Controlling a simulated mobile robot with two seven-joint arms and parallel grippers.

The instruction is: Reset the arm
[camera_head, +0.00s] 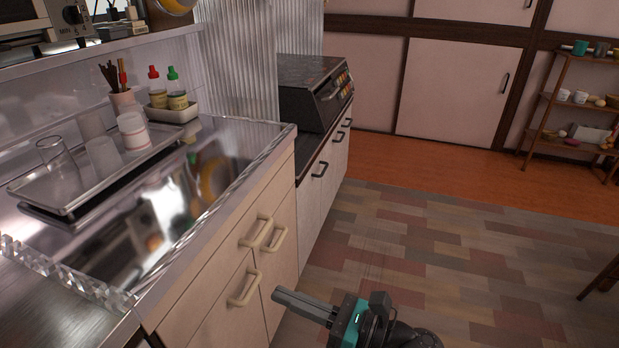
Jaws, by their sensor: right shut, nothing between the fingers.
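My right gripper (277,296) shows at the bottom middle of the head view. Its two grey fingers lie together and point left, with nothing between them. It is in front of the pale cabinet doors, near a beige handle (245,287), and appears apart from it. The teal and black wrist (352,318) of my right arm comes in from the bottom edge. My left gripper is not in the picture.
A steel counter with a sink (150,225) runs along the left. A metal tray (45,190) there holds several cups. A dark stove (312,90) stands behind. A shelf rack (570,100) is at the far right. The patterned floor (440,250) is mostly clear.

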